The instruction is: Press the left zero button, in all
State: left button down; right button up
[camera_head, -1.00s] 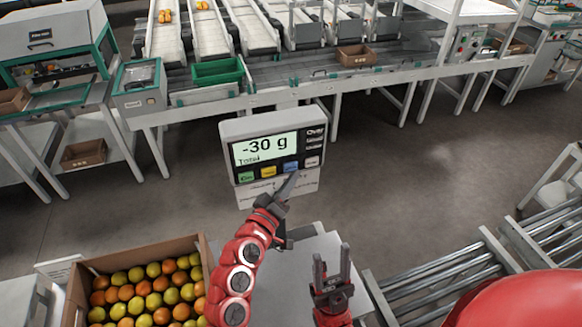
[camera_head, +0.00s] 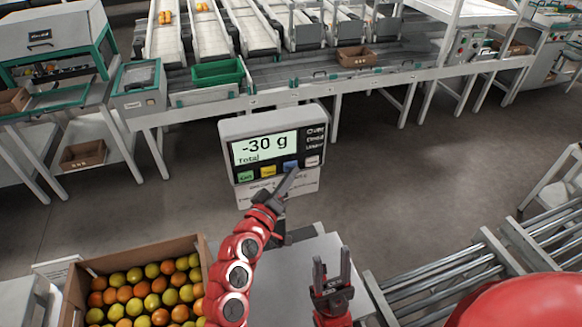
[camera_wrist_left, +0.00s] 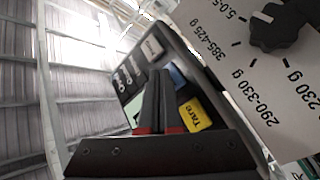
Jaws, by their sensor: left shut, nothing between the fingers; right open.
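A grey scale display (camera_head: 272,149) stands in the middle of the head view, its screen reading "-30 g" and "Total". Under the screen is a row of buttons: green (camera_head: 245,176), yellow (camera_head: 268,171), blue (camera_head: 290,164) and white (camera_head: 312,161). My left gripper (camera_head: 294,172) is shut and empty, its tips at the lower edge of the blue button; I cannot tell whether they touch. In the left wrist view its fingers partly cover the blue button (camera_wrist_left: 178,76), beside the yellow "Tare" button (camera_wrist_left: 196,114). My right gripper (camera_head: 332,264) is open and empty, lower down.
A roller conveyor (camera_head: 440,290) lies at lower right. A sorting line with a green bin (camera_head: 217,73) stands behind the display. The left wrist view shows a dial knob (camera_wrist_left: 275,28) on a panel with weight ranges.

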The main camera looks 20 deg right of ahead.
pick_arm(q)
jog(key=shift+w, duration=0.3)
jog(key=shift+s, duration=0.1)
dwell(0.4)
jog(key=shift+s, duration=0.75)
jog(key=s+p, duration=0.1)
jog(key=s, duration=0.4)
dwell(0.9)
